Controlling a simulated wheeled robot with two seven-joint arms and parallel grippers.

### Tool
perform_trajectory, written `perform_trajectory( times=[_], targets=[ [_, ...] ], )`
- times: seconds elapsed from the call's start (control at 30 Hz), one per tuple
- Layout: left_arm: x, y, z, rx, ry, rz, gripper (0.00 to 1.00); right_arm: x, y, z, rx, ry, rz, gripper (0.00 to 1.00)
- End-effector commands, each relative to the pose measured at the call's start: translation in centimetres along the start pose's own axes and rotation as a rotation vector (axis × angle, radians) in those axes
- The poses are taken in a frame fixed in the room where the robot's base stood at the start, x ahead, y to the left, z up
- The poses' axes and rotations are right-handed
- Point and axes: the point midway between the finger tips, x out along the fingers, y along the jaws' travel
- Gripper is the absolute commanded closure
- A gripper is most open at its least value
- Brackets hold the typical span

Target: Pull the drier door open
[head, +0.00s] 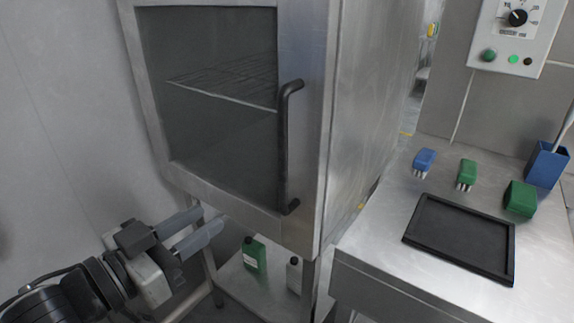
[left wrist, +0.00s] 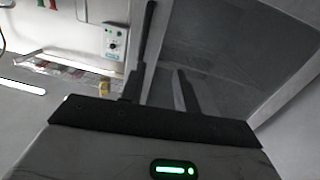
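The drier (head: 370,110) is a tall steel cabinet in the head view. Its door (head: 305,130) looks shut, with a dark window and a wire shelf visible behind it. A black vertical bar handle (head: 284,150) is on the door's right side. My left gripper (head: 211,219) is open and empty, below and left of the handle, near the door's lower edge. In the left wrist view the handle (left wrist: 149,32) rises behind the left finger, and the fingers (left wrist: 157,88) are apart with nothing between them. My right gripper is out of view.
A steel table (head: 390,270) stands to the right, holding a black tray (head: 460,238), brushes (head: 467,175) and a blue holder (head: 545,165). A control box (head: 515,35) hangs on the wall. A green bottle (head: 254,254) stands on the shelf under the drier.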

Motion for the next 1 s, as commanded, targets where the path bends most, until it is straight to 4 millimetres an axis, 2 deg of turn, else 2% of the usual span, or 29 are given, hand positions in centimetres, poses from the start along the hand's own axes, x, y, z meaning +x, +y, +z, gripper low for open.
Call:
perform_trajectory(
  times=[0.03, 0.1, 0.2, 0.33, 0.47, 0.57, 1.0],
  targets=[
    [-0.2, 0.4, -1.5, 0.030, 0.012, 0.041, 0.68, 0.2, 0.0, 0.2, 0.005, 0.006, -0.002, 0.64],
    [-0.6, 1.0, -3.1, 0.039, 0.020, 0.081, 0.68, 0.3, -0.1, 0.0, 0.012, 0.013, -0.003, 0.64],
    [-1.0, 1.5, -4.4, 0.043, 0.020, 0.112, 0.68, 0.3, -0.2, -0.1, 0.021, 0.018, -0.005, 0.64],
    [-0.8, 1.8, -5.1, 0.039, 0.022, 0.125, 0.68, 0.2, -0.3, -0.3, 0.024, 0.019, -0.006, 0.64],
    [0.3, 1.9, -5.4, 0.035, 0.026, 0.124, 0.68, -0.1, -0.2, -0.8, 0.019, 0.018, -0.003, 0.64],
    [1.9, 2.2, -5.6, 0.038, 0.026, 0.128, 0.68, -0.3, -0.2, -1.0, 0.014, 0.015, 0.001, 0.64],
    [11.3, 3.4, -5.5, 0.040, 0.023, 0.126, 0.68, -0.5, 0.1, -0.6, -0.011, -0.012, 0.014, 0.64]
  ],
)
